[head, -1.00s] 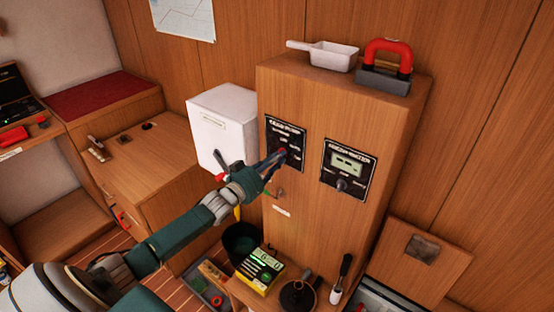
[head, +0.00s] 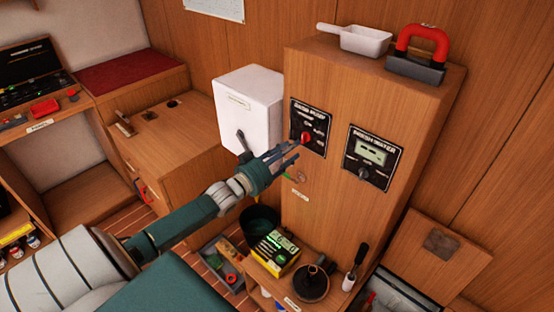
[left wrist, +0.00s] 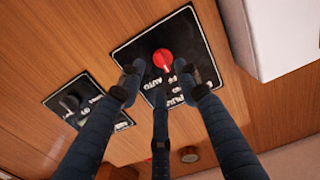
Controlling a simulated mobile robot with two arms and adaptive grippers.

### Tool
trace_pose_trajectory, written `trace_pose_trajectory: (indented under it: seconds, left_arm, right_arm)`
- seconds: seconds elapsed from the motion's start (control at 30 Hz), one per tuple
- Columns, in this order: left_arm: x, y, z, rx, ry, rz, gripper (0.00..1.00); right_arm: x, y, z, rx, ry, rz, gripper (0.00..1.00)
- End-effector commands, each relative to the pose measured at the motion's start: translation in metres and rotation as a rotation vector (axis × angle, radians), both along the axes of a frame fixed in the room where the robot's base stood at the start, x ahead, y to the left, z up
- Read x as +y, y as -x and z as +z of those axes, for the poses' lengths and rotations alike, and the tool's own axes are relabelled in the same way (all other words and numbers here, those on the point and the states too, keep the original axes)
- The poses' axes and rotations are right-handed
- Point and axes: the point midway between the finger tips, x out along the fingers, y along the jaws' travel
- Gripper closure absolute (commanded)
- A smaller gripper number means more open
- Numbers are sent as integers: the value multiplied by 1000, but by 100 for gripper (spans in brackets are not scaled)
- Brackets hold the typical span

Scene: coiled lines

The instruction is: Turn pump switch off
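The pump switch is a red knob (head: 306,138) on a black panel (head: 323,118) with white lettering, on the front of the wooden cabinet. My left gripper (head: 291,155) is just in front of and below the knob, fingers spread and apart from it. In the left wrist view the red knob (left wrist: 163,61) shows uncovered, beyond the open fingers (left wrist: 158,84), with nothing between them. The panel (left wrist: 137,51) appears turned over there, with "OFF" and "AUTO" lettering near the knob. I cannot tell which position the knob points at. My right gripper is out of view.
A second black panel (head: 360,170) with a display and dark knob is to the right. A white box (head: 250,105) stands left of the cabinet. A white scoop (head: 364,40) and a red-handled tool (head: 421,45) lie on top. A yellow-black box (head: 274,252) sits below.

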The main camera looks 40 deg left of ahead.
Motion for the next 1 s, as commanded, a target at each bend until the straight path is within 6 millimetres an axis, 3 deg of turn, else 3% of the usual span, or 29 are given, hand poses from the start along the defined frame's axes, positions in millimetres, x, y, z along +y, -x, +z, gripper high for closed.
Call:
trace_pose_trajectory:
  seconds: [0.2, 0.4, 1.0]
  left_arm:
    - [3, 42, -1, 3, -1, -1, 67]
    - [5, 62, -1, 2, -1, 0, 67]
    - [5, 66, 0, 0, 0, 0, 67]
  right_arm:
    - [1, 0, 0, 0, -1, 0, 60]
    - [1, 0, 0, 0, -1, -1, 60]
    - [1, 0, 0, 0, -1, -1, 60]
